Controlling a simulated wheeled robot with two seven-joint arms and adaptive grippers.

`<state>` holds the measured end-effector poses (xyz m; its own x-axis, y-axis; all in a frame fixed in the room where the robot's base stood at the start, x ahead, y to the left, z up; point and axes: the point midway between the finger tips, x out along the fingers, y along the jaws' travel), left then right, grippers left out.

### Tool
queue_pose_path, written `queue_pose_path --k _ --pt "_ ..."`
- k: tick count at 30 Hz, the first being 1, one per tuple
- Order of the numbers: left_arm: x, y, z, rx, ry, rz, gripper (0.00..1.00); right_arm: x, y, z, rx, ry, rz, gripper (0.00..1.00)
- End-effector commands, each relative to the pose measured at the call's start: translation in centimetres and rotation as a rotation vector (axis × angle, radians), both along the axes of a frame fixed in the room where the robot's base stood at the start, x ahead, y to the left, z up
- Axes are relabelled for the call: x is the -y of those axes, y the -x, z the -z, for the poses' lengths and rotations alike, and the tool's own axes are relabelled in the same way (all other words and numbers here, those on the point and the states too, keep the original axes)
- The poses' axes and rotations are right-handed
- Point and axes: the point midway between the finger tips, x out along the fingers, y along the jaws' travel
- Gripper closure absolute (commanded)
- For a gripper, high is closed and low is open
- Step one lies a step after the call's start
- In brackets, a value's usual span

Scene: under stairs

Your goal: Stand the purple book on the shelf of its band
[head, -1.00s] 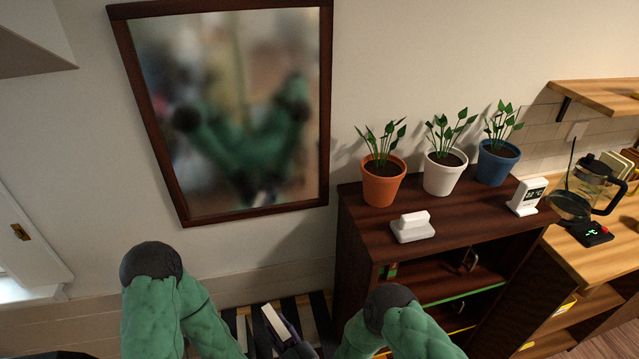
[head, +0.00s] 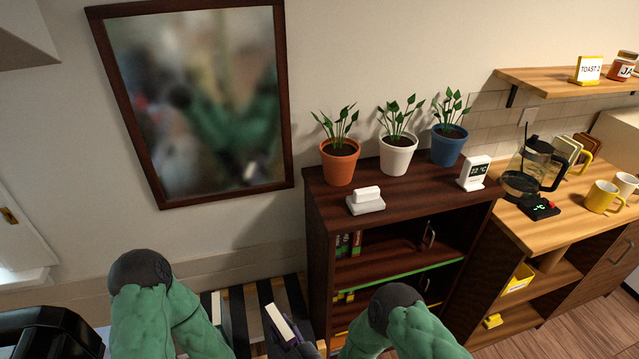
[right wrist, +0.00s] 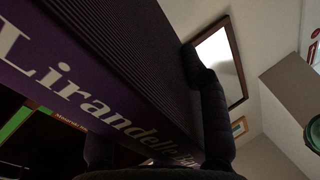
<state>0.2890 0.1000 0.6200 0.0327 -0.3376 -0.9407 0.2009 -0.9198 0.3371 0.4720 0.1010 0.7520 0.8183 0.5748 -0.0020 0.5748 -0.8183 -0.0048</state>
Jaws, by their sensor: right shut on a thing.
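The purple book (head: 280,324) is held in my right gripper (head: 296,342), low in the head view, left of the bookcase, with its pale page edges facing up. In the right wrist view the book (right wrist: 60,75) fills the left side, with pale "Lirandelle" lettering on its purple cover. The right gripper's dark fingers (right wrist: 155,115) are shut on it. The dark brown bookcase (head: 318,240) has a shelf with a green band (head: 410,276) and a lower one with yellow showing. Books (head: 348,245) stand at the left of the green-banded shelf. My left gripper is out of view.
Three potted plants, the white pot (head: 394,157) in the middle, a white block (head: 366,203) and a small display (head: 473,173) stand on the bookcase. A wooden counter (head: 560,217) with a coffee pot (head: 535,165) and mugs adjoins it. A mirror (head: 195,100) hangs left.

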Motion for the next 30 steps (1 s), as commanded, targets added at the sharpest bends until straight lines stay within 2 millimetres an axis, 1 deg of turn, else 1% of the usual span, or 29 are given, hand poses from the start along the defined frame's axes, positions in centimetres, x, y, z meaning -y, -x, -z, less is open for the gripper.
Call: queue_pose_path --k 1,5,8,11,17,18,24,27,30 --pt "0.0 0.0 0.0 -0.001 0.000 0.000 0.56 0.8 -0.3 -0.3 0.002 -0.002 0.017 1.00" --pt "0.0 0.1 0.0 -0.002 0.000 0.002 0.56 2.7 -0.8 -0.9 0.002 -0.005 0.056 1.00" --pt "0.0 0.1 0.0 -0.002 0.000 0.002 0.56 4.5 -1.3 -1.4 0.002 -0.006 0.094 1.00" --pt "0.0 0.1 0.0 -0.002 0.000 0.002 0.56 6.9 -1.7 -2.0 0.003 -0.009 0.143 1.00" --pt "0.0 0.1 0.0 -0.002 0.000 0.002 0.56 13.4 -2.0 -3.4 0.002 -0.010 0.278 1.00" --pt "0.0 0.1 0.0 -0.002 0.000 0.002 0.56 14.7 -2.0 -3.7 0.002 -0.010 0.307 1.00" --pt "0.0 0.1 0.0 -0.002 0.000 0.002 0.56 21.0 -1.2 -4.8 0.003 -0.006 0.444 1.00" --pt "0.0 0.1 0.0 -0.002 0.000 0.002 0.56 23.6 -0.5 -5.3 0.004 -0.003 0.504 1.00" --pt "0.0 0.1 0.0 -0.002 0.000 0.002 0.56 25.7 0.2 -5.6 0.003 0.002 0.552 1.00"
